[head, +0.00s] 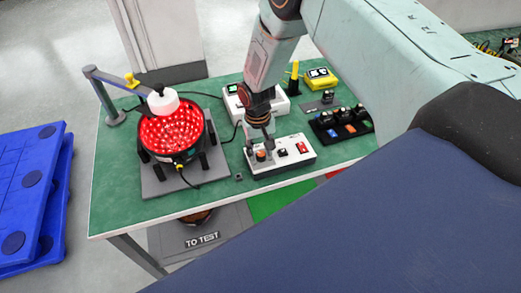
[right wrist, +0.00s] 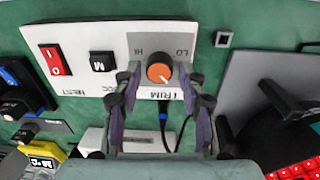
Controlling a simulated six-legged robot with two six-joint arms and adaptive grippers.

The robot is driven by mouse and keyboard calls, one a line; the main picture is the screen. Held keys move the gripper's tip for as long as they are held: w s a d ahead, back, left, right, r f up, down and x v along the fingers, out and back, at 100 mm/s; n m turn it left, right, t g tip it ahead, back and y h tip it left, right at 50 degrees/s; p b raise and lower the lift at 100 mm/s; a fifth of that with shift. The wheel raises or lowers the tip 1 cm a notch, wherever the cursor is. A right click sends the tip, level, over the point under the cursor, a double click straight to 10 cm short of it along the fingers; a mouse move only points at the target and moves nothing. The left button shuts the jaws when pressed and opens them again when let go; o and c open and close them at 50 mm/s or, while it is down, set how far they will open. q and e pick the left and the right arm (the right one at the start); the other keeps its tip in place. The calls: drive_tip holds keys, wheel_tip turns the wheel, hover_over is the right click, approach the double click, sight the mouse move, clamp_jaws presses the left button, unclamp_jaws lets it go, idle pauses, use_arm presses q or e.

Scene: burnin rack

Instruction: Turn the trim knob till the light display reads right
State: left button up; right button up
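The trim knob (right wrist: 159,70), orange-topped with a dark skirt, sits on the grey TRIM plate between HI and LO marks. Its orange top also shows in the head view (head: 261,155) on the white control box (head: 290,165). My right gripper (right wrist: 160,76) points down at the knob, one finger on each side, with gaps visible between fingers and knob; it is open. In the head view, my right gripper (head: 257,142) is over the box's left end. The light display (head: 172,130), a round dish of lit red lights, stands on a grey base. My left gripper is out of view.
A grey arm with a white head (head: 163,102) overhangs the dish. A black tray (head: 342,124) stands right of the box. Cables run behind and between them.

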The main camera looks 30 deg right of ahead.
sight(259, 154)
drive_tip(key=shift+o, duration=0.6)
drive_tip(key=shift+s, duration=0.1)
wheel_tip(259, 154, up, 12)
drive_tip(key=shift+a, duration=0.3)
